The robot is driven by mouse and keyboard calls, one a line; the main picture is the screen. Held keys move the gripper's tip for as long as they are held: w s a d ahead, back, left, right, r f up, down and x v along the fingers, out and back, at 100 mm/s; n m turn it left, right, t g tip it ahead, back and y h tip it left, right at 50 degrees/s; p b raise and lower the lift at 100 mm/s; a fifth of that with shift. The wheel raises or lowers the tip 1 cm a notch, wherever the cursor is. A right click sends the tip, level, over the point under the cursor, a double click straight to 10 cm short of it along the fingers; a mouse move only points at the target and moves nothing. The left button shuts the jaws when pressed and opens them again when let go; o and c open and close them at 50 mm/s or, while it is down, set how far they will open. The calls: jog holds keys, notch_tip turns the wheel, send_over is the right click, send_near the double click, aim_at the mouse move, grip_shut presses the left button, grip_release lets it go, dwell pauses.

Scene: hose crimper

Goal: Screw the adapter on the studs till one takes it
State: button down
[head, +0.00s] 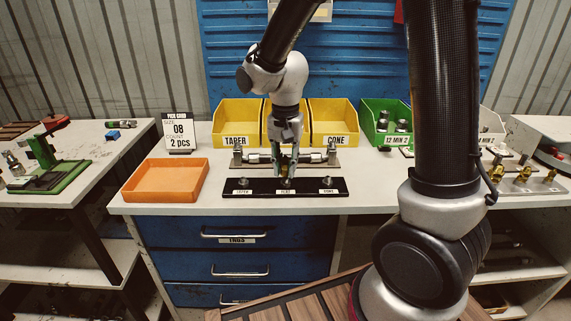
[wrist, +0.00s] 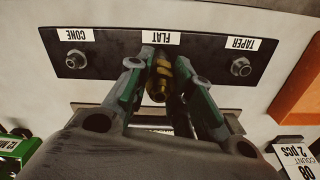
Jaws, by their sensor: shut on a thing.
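The black stud board (head: 308,187) lies on the bench with labels TAPER, FLAT and CONE from left to right. The taper stud (wrist: 241,67) and the cone stud (wrist: 76,60) stand bare in the wrist view. My gripper (head: 285,177) points down at the middle of the board, by the FLAT label (wrist: 161,39). Its green fingers are shut on a brass adapter (wrist: 160,80), which shows between them. The adapter is at the flat stud's place and hides that stud. I cannot tell whether it is seated on the thread or just above it.
Behind the board is a grey fixture with a metal bar (head: 318,158). Yellow bins (head: 334,124) marked TAPER and CONE stand at the back, with a green bin (head: 385,122) to their right. An orange tray (head: 165,180) and a PICK CARD sign (head: 179,131) stand left.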

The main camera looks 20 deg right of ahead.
jog(key=shift+f, duration=0.7)
jog(key=m, duration=1.1)
jog(key=shift+m, duration=0.4)
jog(key=m, duration=1.2)
jog(key=shift+f, duration=0.1)
jog(key=c, duration=1.4)
grip_release()
jog(key=shift+c, duration=0.2)
